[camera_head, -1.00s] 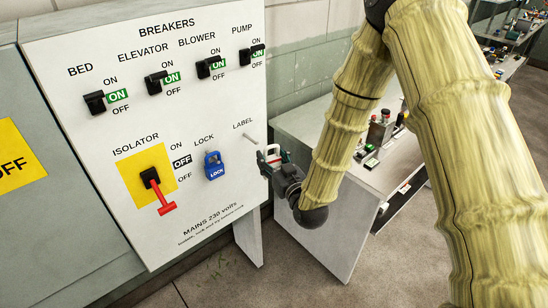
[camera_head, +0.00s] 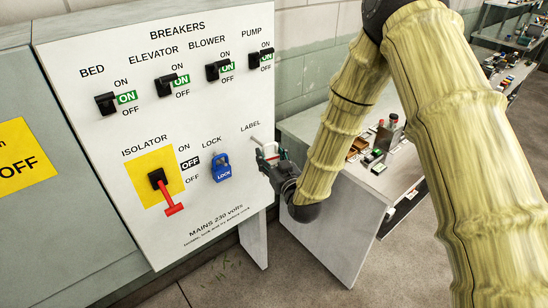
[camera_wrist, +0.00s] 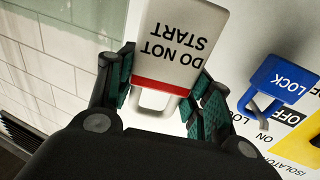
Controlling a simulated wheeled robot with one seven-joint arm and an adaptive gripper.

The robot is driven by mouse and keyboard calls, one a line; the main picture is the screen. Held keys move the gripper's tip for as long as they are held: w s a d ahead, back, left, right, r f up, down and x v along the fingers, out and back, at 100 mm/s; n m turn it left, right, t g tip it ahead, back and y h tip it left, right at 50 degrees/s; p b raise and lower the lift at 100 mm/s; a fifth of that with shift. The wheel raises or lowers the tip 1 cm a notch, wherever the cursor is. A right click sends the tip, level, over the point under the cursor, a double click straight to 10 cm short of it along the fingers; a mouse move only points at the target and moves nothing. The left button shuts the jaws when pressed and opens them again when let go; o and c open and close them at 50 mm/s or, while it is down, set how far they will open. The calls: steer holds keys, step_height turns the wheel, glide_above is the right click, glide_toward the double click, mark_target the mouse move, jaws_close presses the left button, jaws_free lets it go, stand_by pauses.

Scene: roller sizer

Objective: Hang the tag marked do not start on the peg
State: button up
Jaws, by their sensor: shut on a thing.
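The tag (camera_wrist: 180,45) is white with a red stripe and reads DO NOT START, upside down in the wrist view. A loop-shaped end shows past the stripe. My gripper (camera_wrist: 160,82) is shut on the tag, with one green-padded finger on each side. In the head view the tag (camera_head: 268,151) and my gripper (camera_head: 271,159) are close to the panel's right edge. The peg (camera_head: 256,140) sticks out under the word LABEL, just up and left of the tag. I cannot tell whether they touch. The peg cannot be made out in the wrist view.
The white panel (camera_head: 120,220) carries several breaker switches, all showing ON. A red isolator handle (camera_head: 170,197) points down, beside OFF. A blue padlock (camera_head: 221,168) hangs left of my gripper. A bench with small parts (camera_head: 385,160) stands behind my arm.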

mark_target(254, 143)
steer(key=shift+w+a+f+b, duration=0.25)
steer(key=shift+w+a, duration=0.4)
steer(key=shift+w, duration=0.25)
steer(key=shift+w+a+f+b, duration=0.1)
steer(key=shift+w+a+f, duration=0.1)
steer(key=shift+w+a, duration=0.55)
steer(key=shift+w+a+f+b, duration=0.25)
steer(key=shift+w+a, duration=0.25)
steer(key=shift+w, duration=0.5)
steer(key=o, duration=1.1)
steer(key=shift+o, duration=0.2)
